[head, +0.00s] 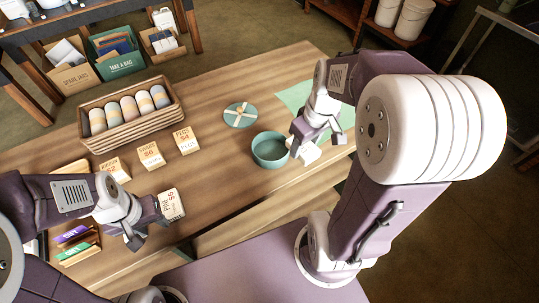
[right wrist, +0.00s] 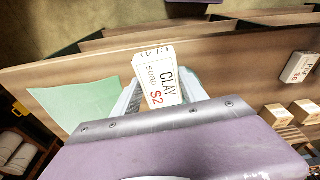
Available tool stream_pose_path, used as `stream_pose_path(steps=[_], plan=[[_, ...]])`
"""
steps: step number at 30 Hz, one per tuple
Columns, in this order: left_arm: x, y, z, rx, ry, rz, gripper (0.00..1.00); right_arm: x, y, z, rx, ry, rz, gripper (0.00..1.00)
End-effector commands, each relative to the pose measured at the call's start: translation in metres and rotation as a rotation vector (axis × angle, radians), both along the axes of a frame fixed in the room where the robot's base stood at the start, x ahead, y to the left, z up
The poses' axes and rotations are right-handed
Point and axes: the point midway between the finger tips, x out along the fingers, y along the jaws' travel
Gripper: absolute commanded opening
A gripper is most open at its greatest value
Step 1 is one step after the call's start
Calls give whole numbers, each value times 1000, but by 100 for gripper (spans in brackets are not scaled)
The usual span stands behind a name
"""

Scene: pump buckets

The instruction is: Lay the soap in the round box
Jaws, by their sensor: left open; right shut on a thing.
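The round box (head: 270,153) is an open teal tub on the wooden table in the head view. A teal disc with pale crossed bands (head: 241,115), which looks like its lid, lies flat behind it. My right gripper (head: 308,143) is shut on a white soap (head: 309,153), just right of the round box. My left gripper (head: 137,233) is open and empty near the table's front left.
A pale green sheet (head: 293,95) lies behind my right gripper. A wooden crate of striped rolls (head: 131,131) and several labelled blocks (head: 151,155) stand left. One block (head: 172,204) is close to my left gripper. The table centre is clear.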

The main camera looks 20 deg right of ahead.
Motion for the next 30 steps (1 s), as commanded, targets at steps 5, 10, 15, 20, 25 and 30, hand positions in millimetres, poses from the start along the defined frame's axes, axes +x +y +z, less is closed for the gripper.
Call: stream_pose_path(steps=[5, 10, 15, 20, 25, 30], plan=[[0, 0, 2, 0, 0, 0, 42, 29, 18, -20, 2, 7, 10, 0], [0, 0, 5, 0, 0, 0, 42, 70, 39, -48, 1, 6, 6, 0], [0, 0, 7, 0, 0, 0, 42, 95, 51, -64, 0, 2, 2, 0], [0, 0, 7, 0, 0, 0, 42, 103, 55, -69, 0, 0, 1, 0], [0, 0, 6, 0, 0, 0, 42, 102, 55, -83, 0, 4, 0, 0], [0, 0, 6, 0, 0, 0, 42, 102, 55, -108, 1, 2, -1, 0]])
